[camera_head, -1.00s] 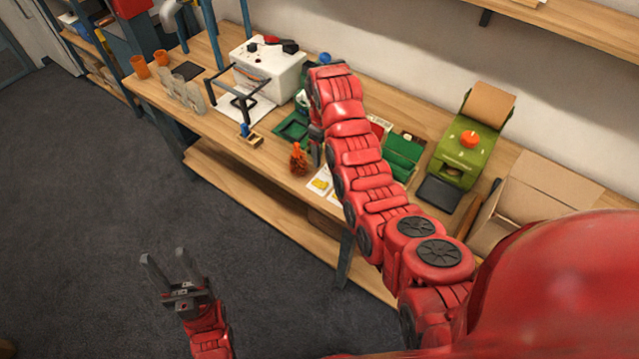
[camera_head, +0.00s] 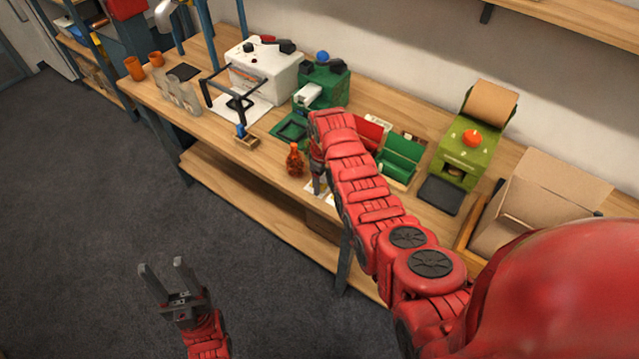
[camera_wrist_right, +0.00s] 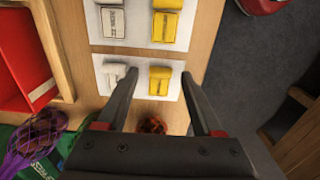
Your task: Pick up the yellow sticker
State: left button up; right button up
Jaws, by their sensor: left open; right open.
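In the right wrist view, two white sheets lie on the wooden table. The nearer sheet (camera_wrist_right: 96,61) bears a yellow sticker (camera_wrist_right: 159,82) and a white sticker (camera_wrist_right: 113,75). The farther sheet (camera_wrist_right: 140,8) bears another yellow sticker (camera_wrist_right: 165,26) and a white one (camera_wrist_right: 112,22). My right gripper (camera_wrist_right: 159,75) is open and empty, its fingertips on either side of the nearer yellow sticker in the picture; their height above it is unclear. In the head view the right gripper (camera_head: 318,186) is over the sheets, mostly hiding them. My left gripper (camera_head: 163,271) is open and empty above the floor.
An orange-red net bag (camera_head: 294,160) stands near the table's front edge, left of the right gripper. Red (camera_head: 367,134) and green (camera_head: 401,158) bins stand behind the arm. A green machine (camera_head: 322,85) and a white machine (camera_head: 265,69) stand further left.

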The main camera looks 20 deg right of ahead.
jog(key=shift+f, duration=0.4)
grip_shut()
jog(key=shift+r, duration=0.15)
